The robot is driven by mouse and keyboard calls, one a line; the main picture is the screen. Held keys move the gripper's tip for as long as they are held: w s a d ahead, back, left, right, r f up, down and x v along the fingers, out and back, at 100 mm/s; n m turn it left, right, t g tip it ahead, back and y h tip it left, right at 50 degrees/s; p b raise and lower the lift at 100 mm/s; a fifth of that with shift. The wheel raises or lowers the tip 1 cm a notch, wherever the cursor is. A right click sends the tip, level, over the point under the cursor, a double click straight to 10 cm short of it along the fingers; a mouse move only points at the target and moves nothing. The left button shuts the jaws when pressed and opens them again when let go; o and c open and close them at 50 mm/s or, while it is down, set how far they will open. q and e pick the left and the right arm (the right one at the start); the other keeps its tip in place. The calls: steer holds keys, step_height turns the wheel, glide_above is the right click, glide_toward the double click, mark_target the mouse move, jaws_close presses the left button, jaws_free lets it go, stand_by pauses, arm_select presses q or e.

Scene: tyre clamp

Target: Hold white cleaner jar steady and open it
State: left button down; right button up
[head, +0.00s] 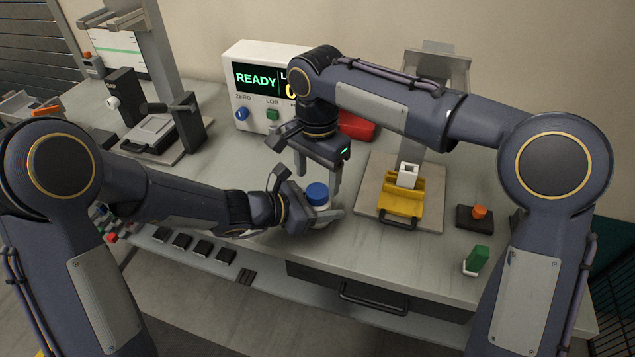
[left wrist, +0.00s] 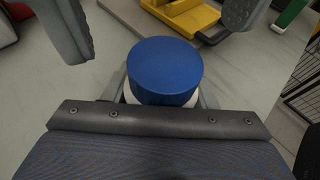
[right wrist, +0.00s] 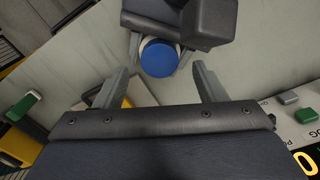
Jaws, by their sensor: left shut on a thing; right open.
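The white cleaner jar (head: 319,205) with its blue lid (head: 317,192) stands upright near the middle front of the bench. My left gripper (head: 326,214) is shut on the jar's white body, below the lid. The lid fills the middle of the left wrist view (left wrist: 165,70), and the body is mostly hidden there. My right gripper (head: 318,178) is open and points down, its fingers above and behind the lid. In the right wrist view the lid (right wrist: 159,58) shows beyond and between the open fingertips (right wrist: 160,80). The lid is on the jar.
A white display box (head: 262,85) reading READY stands behind, with a red object (head: 356,126) beside it. A yellow clamp fixture (head: 401,198) is to the right. An orange-knobbed black block (head: 476,215) and a green-topped item (head: 477,260) lie farther right. The bench's front edge is close.

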arm_select(q)
steer(key=c, duration=0.5)
jaws_free()
